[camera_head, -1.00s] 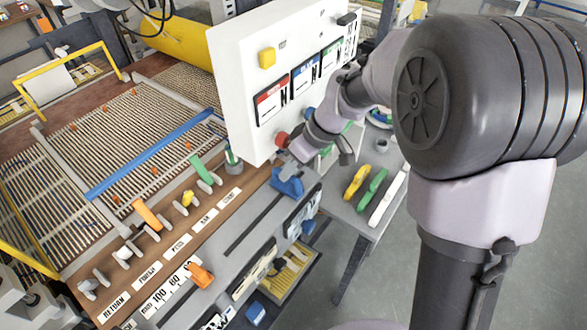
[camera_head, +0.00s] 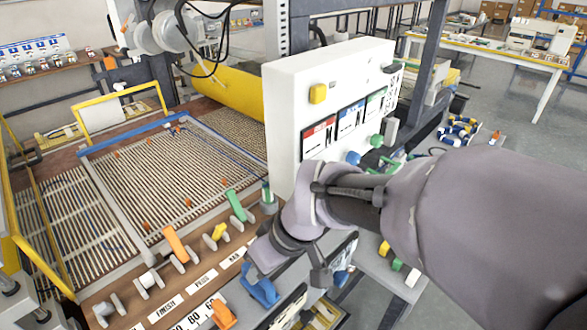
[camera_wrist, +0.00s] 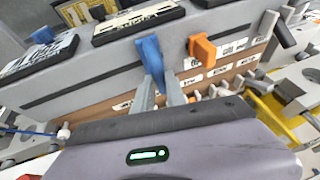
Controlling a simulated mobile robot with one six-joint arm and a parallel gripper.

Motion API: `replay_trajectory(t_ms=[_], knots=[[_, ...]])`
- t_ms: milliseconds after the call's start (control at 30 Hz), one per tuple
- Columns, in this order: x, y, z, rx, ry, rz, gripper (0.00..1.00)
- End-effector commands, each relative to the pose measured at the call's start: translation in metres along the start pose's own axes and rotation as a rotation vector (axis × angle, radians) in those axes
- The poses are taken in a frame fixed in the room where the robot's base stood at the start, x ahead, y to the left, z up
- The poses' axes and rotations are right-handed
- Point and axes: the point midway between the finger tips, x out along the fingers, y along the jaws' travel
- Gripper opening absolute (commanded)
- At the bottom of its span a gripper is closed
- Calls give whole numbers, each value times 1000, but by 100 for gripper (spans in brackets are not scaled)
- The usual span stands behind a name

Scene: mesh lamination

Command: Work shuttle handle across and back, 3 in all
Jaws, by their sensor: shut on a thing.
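The shuttle handle is a blue grip (camera_head: 260,291) at a long slot on the machine's front panel. It also shows in the wrist view (camera_wrist: 150,55), left of an orange handle. My gripper (camera_wrist: 160,82) is shut on the blue handle, a grey finger on each side of its lower part. In the head view my gripper (camera_head: 264,264) reaches down onto the handle from above, and my arm hides part of the panel to its right. A blue bar (camera_head: 135,133) lies across the far edge of the mesh bed (camera_head: 165,180).
An orange handle (camera_head: 222,315) sits by the number scale, close left of the blue handle. Orange (camera_head: 175,243), yellow (camera_head: 218,232) and green (camera_head: 236,206) levers line the wooden strip behind. A white control box (camera_head: 325,105) stands close behind my gripper.

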Motion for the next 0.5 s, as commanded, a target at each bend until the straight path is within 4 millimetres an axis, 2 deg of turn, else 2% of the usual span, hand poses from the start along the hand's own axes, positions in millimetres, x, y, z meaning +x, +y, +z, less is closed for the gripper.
replay_trajectory(t_ms=[300,333,400,500], knots=[[0,-3,0,4,-2,-7,0],[0,-3,0,4,-2,-7,22],[0,-3,0,4,-2,-6,36],[0,-2,0,3,-2,-5,38]])
